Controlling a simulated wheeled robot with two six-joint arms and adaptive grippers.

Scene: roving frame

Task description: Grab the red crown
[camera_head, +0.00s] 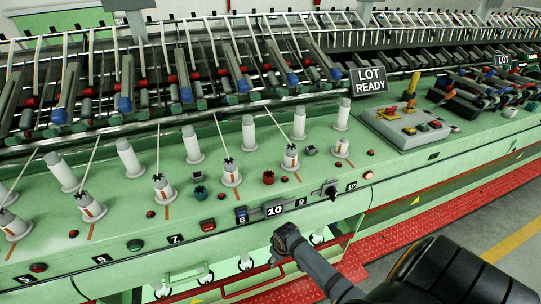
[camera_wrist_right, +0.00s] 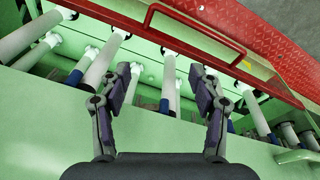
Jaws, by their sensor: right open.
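A small dark red, crown-like piece (camera_head: 268,177) sits on the green machine deck in the head view, just behind the label marked 10. A similar teal piece (camera_head: 200,192) stands to its left. The red piece does not show in the right wrist view. My right gripper (camera_wrist_right: 162,92) is open in the right wrist view, with nothing between its fingers. White cylinders and green machine panels lie beyond its fingers. In the head view my arm comes in from the lower right, in front of the deck's front edge. My left gripper is not in view.
White bobbin posts (camera_head: 249,133) and tilted spindles stand around the red piece. A control box (camera_head: 408,122) and a LOT READY sign (camera_head: 369,81) are to the right. A red handle rail (camera_wrist_right: 195,30) crosses the right wrist view. Red flooring (camera_head: 400,230) runs along the machine.

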